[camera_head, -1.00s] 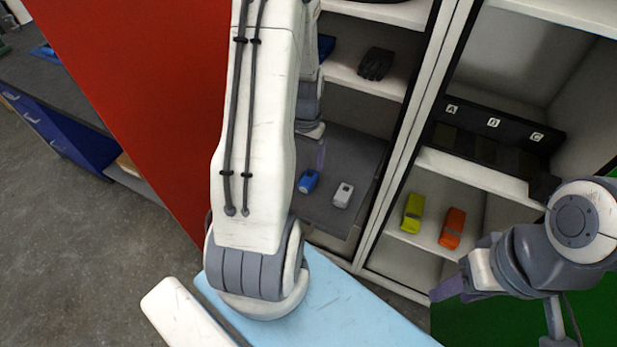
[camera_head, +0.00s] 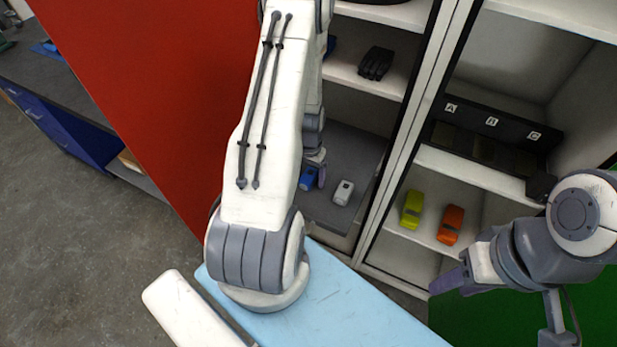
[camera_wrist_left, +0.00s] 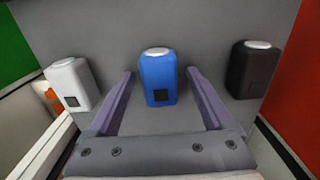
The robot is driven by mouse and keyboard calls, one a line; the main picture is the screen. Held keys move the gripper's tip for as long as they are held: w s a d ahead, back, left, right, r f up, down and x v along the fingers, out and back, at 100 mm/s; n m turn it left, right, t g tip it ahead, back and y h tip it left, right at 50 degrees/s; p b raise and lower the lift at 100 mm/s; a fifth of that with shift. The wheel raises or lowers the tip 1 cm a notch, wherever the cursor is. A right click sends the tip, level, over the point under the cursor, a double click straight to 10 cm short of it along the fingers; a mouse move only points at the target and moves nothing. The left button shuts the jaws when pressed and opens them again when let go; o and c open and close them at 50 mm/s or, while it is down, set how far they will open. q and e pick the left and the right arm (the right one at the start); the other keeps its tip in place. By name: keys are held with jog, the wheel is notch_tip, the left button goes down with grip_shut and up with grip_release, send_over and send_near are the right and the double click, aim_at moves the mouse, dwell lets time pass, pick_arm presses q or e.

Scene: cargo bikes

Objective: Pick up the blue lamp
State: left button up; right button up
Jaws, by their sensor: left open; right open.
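The blue lamp (camera_head: 307,179) stands on a grey shelf in the cabinet, partly hidden by my left gripper (camera_head: 318,172) in the head view. In the left wrist view the blue lamp (camera_wrist_left: 158,77) is between the two purple fingers of my left gripper (camera_wrist_left: 158,80), with a gap on each side. The left gripper is open and empty around it. My right gripper (camera_head: 448,284) is at the lower right, away from the lamp, in front of the cabinet.
A white lamp (camera_wrist_left: 70,83) is left of the blue one and a black lamp (camera_wrist_left: 247,70) right of it in the wrist view. Dark gloves (camera_head: 376,63) lie on the shelf above. Yellow-green (camera_head: 411,209) and orange (camera_head: 450,225) items sit in the right cabinet. A red panel (camera_head: 150,90) borders the left.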

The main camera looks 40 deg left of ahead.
pick_arm(q)
grip_shut()
jog(key=shift+r, duration=0.1)
